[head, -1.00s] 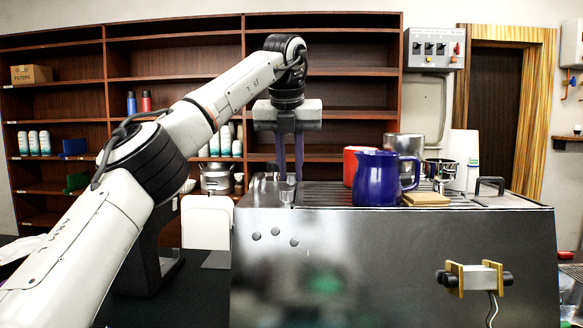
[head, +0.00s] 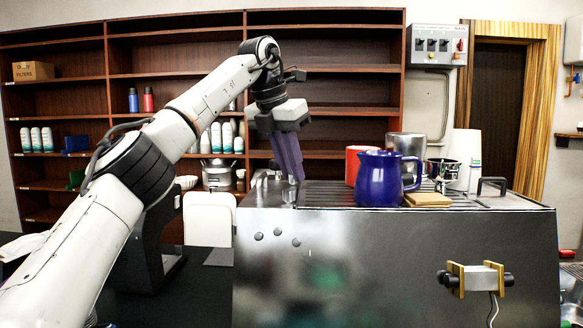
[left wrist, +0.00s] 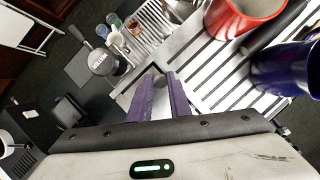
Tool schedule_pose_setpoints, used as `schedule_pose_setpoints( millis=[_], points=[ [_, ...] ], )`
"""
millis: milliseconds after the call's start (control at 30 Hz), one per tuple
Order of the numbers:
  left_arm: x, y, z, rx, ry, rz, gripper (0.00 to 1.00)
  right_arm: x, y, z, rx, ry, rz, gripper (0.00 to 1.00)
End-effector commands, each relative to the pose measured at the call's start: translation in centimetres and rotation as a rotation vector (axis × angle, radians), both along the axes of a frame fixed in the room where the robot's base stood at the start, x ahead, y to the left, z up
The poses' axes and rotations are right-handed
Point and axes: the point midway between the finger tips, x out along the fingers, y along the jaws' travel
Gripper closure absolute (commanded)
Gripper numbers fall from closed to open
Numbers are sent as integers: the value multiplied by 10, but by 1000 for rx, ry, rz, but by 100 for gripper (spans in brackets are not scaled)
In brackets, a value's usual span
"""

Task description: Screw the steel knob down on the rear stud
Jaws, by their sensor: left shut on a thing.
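My left gripper (head: 296,178) comes down over the left end of the brewer's top (head: 330,197), its long purple fingers tilted with the tips toward the lower right. It is shut on what appears to be the steel knob, mostly hidden between the fingertips. The left wrist view shows the two fingers (left wrist: 163,92) close together above the machine. A small steel piece (head: 289,193) stands at the machine's left front, just below the fingertips. The rear stud cannot be made out behind the fingers. My right gripper is not in view.
A blue pitcher (head: 378,180), a red mug (head: 353,160) and steel cups stand on the slatted top, right of the gripper. A wooden block (head: 427,199) lies beside the pitcher. Shelves stand behind.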

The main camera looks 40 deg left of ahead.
Motion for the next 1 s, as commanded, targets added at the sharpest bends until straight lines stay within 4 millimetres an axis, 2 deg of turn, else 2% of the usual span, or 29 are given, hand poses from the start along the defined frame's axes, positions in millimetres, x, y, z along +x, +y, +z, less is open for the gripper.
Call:
schedule_pose_setpoints(
  millis=[200,467,600,867,900,1000],
  points=[
    [-1,0,-2,-1,7,-24,100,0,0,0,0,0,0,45],
    [0,2,-2,-5,6,-296,100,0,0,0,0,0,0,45],
    [0,3,-1,-2,5,-376,100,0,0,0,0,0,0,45],
    [0,3,-1,0,3,-397,100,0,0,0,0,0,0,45],
    [0,3,-1,0,3,-397,78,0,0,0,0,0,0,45],
    [0,3,-1,1,2,-397,61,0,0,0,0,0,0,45]
  ],
)
